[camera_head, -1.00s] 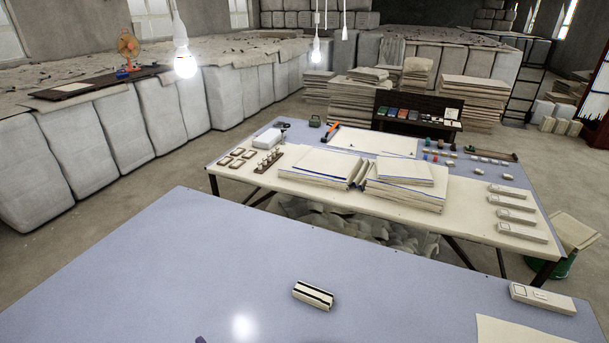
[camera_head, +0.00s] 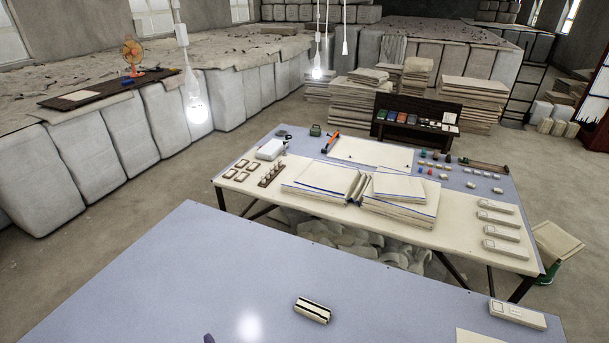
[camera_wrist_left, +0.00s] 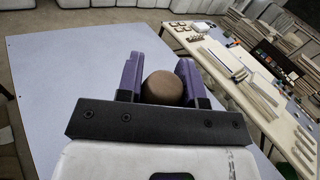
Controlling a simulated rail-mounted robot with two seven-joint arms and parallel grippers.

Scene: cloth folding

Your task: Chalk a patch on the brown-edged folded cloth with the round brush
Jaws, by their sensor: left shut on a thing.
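A small cream folded cloth with dark edge bands (camera_head: 312,310) lies on the near blue-grey table (camera_head: 150,290) in the head view. In the left wrist view, my left gripper (camera_wrist_left: 160,82) has its two purple fingers shut on a round brown thing (camera_wrist_left: 163,88), which looks like the round brush. Its lower part and any bristles are hidden. Only a purple tip of the left gripper (camera_head: 208,339) shows at the bottom edge of the head view, left of the cloth and apart from it. My right gripper is not in view.
A long pale folded piece (camera_head: 517,314) and a cream sheet (camera_head: 478,336) lie at the near table's right. Behind stands a second table (camera_head: 330,222) with cloth stacks (camera_head: 400,188) and small items. Hanging bulbs (camera_head: 198,110) show above. The near table's left is clear.

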